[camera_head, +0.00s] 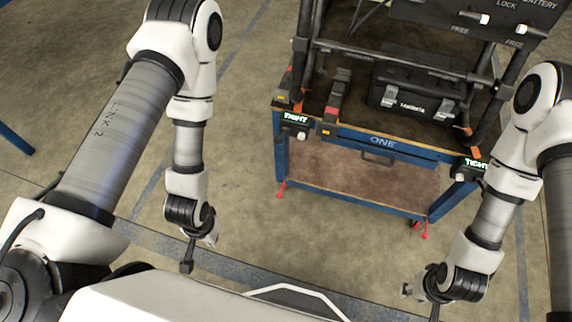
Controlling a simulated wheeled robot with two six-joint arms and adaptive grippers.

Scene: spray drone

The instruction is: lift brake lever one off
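The blue cart (300,160) marked ONE stands right of centre. Small red levers show at the feet of its legs, one at the front left (281,188) and one at the front right (422,229); no label tells which is lever one. My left gripper (200,255) hangs left of the cart, apart from the front left lever. My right gripper (418,298) is below and in front of the front right lever, apart from it. Both grippers are small and partly hidden by their wrists, so their opening is unclear. I see nothing held.
The cart carries a black case (410,95), a black tube frame (385,53), a red and black block-like part (331,110) and green TIGHT labels (296,118). A drawer handle (377,157) is on its front. Concrete floor (245,70) left of the cart is clear.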

